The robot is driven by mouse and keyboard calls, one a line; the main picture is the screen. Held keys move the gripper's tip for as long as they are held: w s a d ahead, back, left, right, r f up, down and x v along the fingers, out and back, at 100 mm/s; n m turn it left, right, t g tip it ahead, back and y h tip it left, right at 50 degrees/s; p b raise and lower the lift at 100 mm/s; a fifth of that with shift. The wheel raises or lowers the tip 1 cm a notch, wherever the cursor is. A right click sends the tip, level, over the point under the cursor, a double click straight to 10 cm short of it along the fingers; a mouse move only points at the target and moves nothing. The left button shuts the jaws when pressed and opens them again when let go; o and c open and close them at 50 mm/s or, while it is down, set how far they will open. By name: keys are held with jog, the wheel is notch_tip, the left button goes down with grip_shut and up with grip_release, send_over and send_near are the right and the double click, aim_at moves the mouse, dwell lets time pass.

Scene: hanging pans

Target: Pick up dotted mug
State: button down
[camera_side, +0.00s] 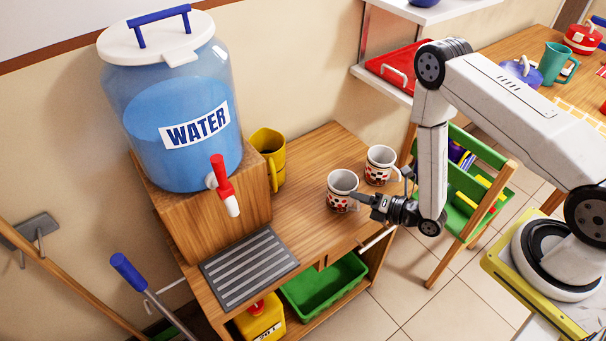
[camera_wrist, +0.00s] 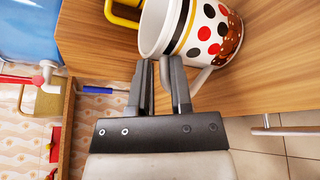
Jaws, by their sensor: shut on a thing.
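The white dotted mug (camera_side: 341,184), with red and black dots and a brown patterned lower part, is at the front right of the wooden cabinet top. It fills the upper middle of the wrist view (camera_wrist: 208,38), its handle pointing down toward the fingers. My gripper (camera_side: 361,201) is shut on this mug from the handle side. In the wrist view the fingertips (camera_wrist: 160,68) overlap the handle area, and the exact contact is partly hidden. The mug stands upright; I cannot tell whether it touches the wood. A second, similar dotted mug (camera_side: 380,164) stands just behind it.
A water dispenser (camera_side: 180,115) with a red tap stands on a wooden block at the left. A yellow mug (camera_side: 268,158) stands beside it. A grey drip grille (camera_side: 248,266) lies in front. A green chair (camera_side: 470,190) is close behind my arm. The cabinet top's middle is clear.

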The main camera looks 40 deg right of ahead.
jog(key=shift+d+f, duration=0.1)
notch_tip(320, 180, up, 10)
dwell(1.0)
dwell(0.6)
